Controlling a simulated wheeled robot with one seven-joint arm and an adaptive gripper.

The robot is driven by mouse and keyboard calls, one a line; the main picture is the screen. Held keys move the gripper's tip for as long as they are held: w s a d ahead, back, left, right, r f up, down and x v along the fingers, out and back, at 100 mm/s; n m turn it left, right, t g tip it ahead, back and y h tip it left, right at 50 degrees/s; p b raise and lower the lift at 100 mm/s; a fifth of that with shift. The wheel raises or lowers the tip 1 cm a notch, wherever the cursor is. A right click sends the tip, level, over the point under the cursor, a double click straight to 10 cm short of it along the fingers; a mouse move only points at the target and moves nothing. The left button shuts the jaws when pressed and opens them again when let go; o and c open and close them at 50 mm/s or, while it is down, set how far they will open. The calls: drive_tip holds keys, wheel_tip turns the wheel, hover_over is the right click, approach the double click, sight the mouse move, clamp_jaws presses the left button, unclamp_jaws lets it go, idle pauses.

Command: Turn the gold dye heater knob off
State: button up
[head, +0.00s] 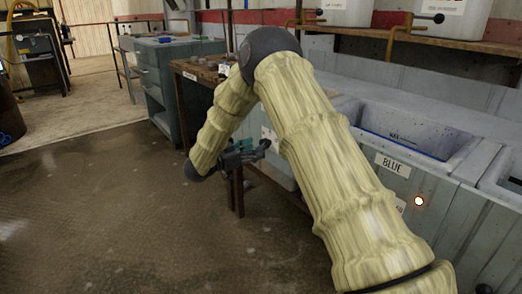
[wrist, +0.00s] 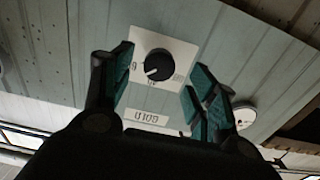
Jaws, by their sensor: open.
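The gold dye heater knob (wrist: 158,65) is a round black dial with a white pointer mark, on a white plate in the wrist view. A label that seems to read GOLD (wrist: 146,117), upside down, is beside the plate. My gripper (wrist: 162,64) is open, its teal-padded fingers on either side of the knob in the picture. No contact shows, and the gap in depth is unclear.
A wooden bench (head: 195,72) stands behind my arm, with a grey-green cabinet (head: 160,75) beyond. A white disc (wrist: 245,115) is right of my fingers.

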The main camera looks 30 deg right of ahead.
sight(266, 143)
drive_tip(key=d+b, duration=0.1)
drive_tip(key=d, duration=0.3)
drive_tip(key=shift+w, duration=0.15)
drive_tip(key=c, duration=1)
